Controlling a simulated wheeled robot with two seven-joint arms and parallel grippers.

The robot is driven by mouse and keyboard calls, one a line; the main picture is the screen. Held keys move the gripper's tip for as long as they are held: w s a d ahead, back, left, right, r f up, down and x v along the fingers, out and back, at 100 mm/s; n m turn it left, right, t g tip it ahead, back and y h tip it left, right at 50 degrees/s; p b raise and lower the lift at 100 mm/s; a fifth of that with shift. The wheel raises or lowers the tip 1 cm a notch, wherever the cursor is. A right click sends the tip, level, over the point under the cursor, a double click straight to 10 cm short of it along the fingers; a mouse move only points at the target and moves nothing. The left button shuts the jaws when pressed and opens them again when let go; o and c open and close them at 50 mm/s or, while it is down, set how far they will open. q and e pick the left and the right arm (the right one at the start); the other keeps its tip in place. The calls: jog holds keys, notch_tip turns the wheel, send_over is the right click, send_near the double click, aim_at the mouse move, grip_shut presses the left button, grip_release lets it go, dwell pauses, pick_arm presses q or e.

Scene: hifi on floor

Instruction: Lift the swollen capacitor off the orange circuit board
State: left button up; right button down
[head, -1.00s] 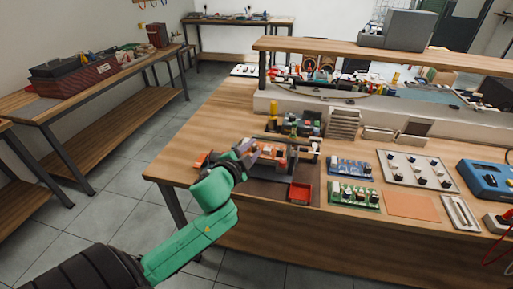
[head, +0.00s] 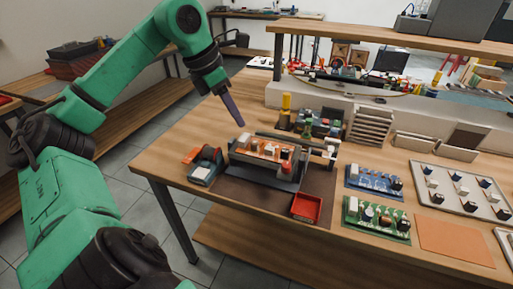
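The orange circuit board (head: 262,150) sits in a dark grey holder (head: 262,171) on a brown mat at the table's left part. Several small parts stand on the board, white, orange and dark. They are too small to tell which one is the swollen capacitor. My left gripper (head: 236,120) points down from upper left, above and behind the board and apart from it. Its fingers overlap in this view, so I cannot tell whether they are open; no held object shows. My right gripper is not in view.
A red tray (head: 306,207) stands right of the holder. An orange-and-grey tool (head: 205,165) lies left of it. Blue (head: 374,182) and green (head: 377,219) boards lie to the right. A yellow-topped post (head: 285,110) stands behind, and a raised shelf (head: 400,36) spans the back.

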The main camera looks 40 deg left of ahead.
aim_at(254, 143)
pick_arm(q)
jog(key=p+x, duration=0.2)
jog(key=x, duration=0.8)
jog(key=shift+w+f, duration=0.2)
jog(key=shift+w, duration=0.1)
jog(key=shift+r, duration=0.1)
grip_shut()
